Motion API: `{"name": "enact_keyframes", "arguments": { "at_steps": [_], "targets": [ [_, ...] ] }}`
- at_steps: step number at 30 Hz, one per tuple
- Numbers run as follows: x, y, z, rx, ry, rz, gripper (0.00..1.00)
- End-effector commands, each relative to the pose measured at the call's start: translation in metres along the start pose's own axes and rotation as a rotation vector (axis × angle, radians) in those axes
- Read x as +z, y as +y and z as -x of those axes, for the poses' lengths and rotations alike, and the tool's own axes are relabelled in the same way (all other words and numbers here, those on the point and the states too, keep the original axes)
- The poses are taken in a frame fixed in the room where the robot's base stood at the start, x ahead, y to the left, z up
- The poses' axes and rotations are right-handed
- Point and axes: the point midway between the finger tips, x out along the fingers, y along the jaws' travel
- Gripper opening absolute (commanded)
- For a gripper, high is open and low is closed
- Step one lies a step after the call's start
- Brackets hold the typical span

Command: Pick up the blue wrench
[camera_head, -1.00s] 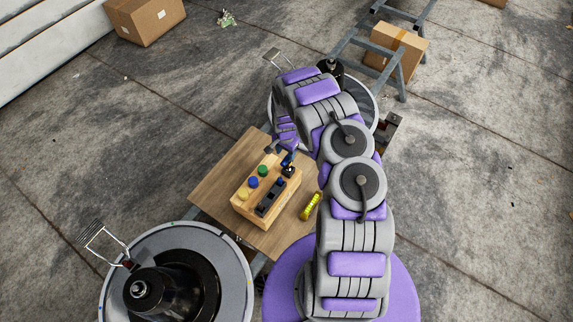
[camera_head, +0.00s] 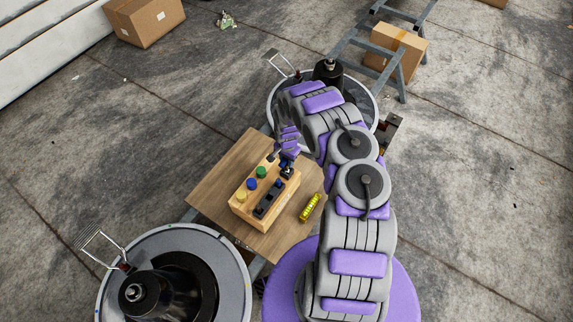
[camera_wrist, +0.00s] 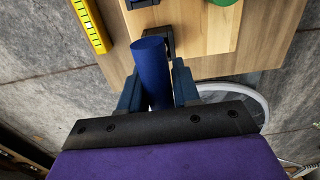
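In the wrist view a blue cylinder (camera_wrist: 153,75), which looks like the blue wrench's handle, stands between the two dark blue fingers of my gripper (camera_wrist: 158,88). The fingers flank it closely on both sides; whether they press on it is not clear. The rest of the wrench is hidden. In the head view my gripper (camera_head: 286,168) is low over the right back part of a wooden block (camera_head: 252,213), which holds coloured pieces and black fittings. The block sits on a wooden table (camera_head: 222,178).
A yellow level (camera_head: 310,208) lies on the table right of the block. The table's left part is clear.

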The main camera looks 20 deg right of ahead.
Motion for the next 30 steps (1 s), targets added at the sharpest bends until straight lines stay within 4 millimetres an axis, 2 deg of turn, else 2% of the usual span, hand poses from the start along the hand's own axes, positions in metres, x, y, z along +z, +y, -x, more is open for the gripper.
{"name": "enact_keyframes", "arguments": {
  "at_steps": [2, 9, 23, 30],
  "targets": [
    [0.000, 0.000, 0.000, 0.000, 0.000, -0.001, 0.23],
    [0.002, -0.001, 0.000, 0.002, 0.002, 0.000, 0.00],
    [0.002, 0.000, 0.001, 0.002, 0.000, 0.000, 0.00],
    [0.001, 0.000, 0.018, 0.002, 0.002, 0.000, 0.00]
  ]
}}
